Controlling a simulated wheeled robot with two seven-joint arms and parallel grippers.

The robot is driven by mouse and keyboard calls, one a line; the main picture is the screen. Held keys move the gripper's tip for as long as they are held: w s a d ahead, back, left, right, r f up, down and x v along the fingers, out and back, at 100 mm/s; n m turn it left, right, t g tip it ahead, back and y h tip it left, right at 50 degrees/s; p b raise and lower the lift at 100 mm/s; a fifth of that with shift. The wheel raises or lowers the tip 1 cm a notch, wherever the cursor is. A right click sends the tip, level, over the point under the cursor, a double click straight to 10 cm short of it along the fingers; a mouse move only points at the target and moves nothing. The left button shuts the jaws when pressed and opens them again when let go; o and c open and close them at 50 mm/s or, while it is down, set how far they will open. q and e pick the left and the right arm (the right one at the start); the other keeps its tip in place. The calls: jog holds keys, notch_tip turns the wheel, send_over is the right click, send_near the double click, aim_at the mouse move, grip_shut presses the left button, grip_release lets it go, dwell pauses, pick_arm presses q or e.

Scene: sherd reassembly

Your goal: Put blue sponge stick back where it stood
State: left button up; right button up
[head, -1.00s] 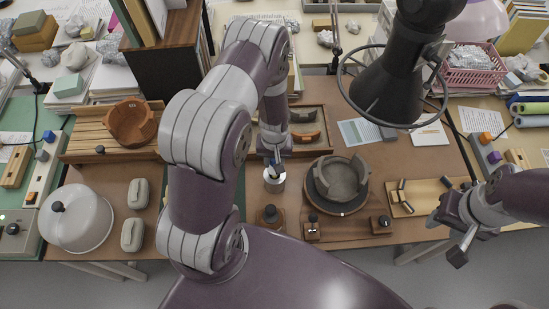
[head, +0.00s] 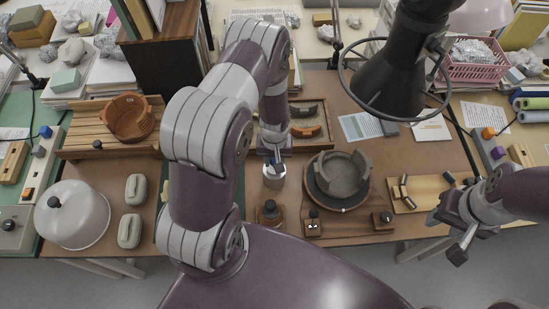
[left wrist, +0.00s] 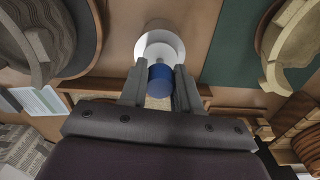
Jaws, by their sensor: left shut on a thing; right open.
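My left gripper (head: 273,150) is shut on the blue sponge stick, directly above a pale cup (head: 273,178). In the left wrist view the stick's blue end (left wrist: 161,79) sits between the two fingers of my left gripper (left wrist: 160,88). The white round cup (left wrist: 160,43) lies just beyond it, and the stick overlaps its near edge. The stick's lower end is hidden, so I cannot tell how far it is inside the cup. My right gripper (head: 447,232) is open and empty at the table's right front.
A turntable (head: 338,207) with a grey broken vessel (head: 342,174) stands right of the cup. A tray of sherds (head: 322,145) lies behind. A wooden board (head: 427,188) with small pieces lies right.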

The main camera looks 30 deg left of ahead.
pick_arm(q)
jog(key=shift+f, duration=0.25)
dwell(0.4)
jog(key=o, duration=0.9)
jog(key=shift+c, duration=0.2)
notch_tip(320, 180, up, 13)
jog(key=b, duration=0.2)
jog(key=shift+f, duration=0.2)
